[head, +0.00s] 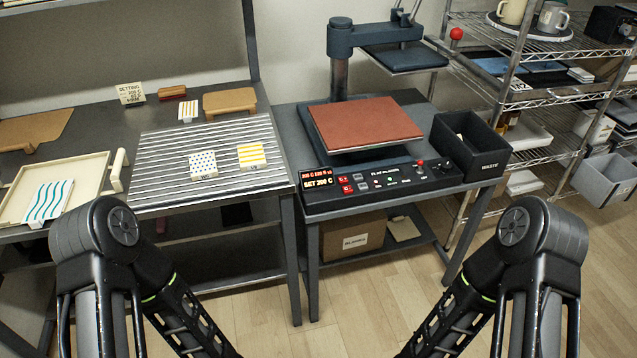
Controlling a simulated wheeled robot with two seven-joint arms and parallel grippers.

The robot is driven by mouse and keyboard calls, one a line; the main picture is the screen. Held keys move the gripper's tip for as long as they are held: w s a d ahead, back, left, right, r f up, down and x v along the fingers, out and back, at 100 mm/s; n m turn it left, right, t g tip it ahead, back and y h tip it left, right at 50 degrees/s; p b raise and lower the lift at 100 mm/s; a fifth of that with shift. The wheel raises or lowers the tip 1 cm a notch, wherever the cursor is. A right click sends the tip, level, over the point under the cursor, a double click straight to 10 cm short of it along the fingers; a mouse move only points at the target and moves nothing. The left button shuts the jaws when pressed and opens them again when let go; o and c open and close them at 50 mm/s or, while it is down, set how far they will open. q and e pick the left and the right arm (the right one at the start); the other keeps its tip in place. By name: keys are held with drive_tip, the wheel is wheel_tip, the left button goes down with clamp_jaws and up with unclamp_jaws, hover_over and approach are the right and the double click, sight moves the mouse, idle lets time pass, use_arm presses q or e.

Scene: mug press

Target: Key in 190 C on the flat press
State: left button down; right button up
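The flat press stands on a grey table right of centre. Its red-brown pad (366,122) lies open to view, and its dark upper plate (403,57) is swung up behind it. The black control panel (425,173) runs along the front, labelled as the flat press. Small red buttons (346,184) sit right of the display. My two arms enter at the bottom left and bottom right; both grippers are outside the picture.
A small setting card (130,93) stands on the left bench; its lines are hard to read. A cream tray (97,166) is at left. A black waste bin (490,158) stands right of the panel, beside a wire shelf (535,97).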

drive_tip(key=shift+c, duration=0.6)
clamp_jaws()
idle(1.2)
